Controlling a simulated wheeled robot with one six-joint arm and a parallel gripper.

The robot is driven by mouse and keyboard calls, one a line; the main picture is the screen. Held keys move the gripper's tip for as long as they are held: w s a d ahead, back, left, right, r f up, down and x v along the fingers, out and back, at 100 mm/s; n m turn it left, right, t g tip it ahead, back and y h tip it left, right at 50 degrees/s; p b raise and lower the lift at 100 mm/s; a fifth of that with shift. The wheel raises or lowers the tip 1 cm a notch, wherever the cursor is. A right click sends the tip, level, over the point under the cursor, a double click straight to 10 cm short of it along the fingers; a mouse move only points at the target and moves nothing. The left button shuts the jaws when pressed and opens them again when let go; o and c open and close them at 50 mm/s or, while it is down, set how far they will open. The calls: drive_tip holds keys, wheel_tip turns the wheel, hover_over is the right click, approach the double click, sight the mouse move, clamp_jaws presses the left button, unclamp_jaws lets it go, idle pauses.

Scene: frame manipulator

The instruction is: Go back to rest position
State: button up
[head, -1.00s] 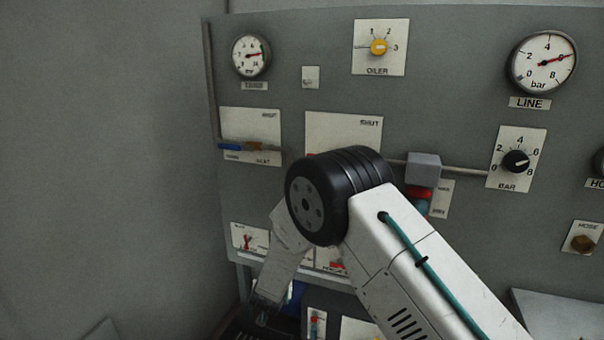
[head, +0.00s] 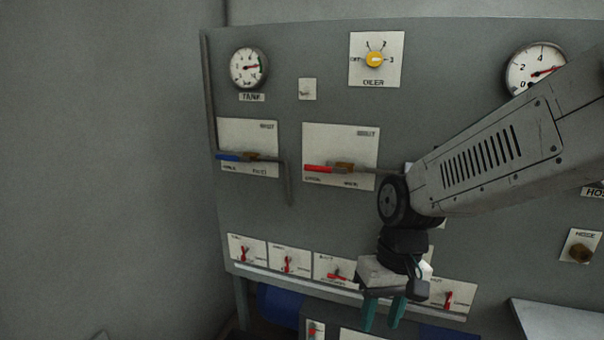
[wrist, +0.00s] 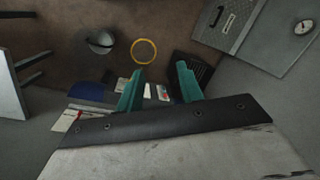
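The fingers also show in the wrist view (wrist: 158,88), again apart and empty, above the floor. My forearm comes in from the right and hides part of the panel, including the lower edge of the LINE gauge (head: 535,68).
The panel has a blue-handled valve (head: 235,157), a red-handled valve (head: 325,168), a yellow OILER knob (head: 374,59) and a row of small red levers (head: 288,262). A grey ledge (head: 560,322) is at lower right. The wrist view shows a yellow ring (wrist: 144,51) on the floor.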

drive_tip(key=s+d+r+m+t, duration=0.1)
drive_tip(key=s+d+r, duration=0.3)
drive_tip(key=s+d, duration=0.2)
drive_tip(key=s+d+r+m+t+h, duration=0.1)
drive_tip(key=s+d+r, duration=0.4)
drive_tip(key=s+d, duration=0.2)
drive_tip(key=shift+s+t, duration=0.3)
drive_tip(key=shift+s, duration=0.35)
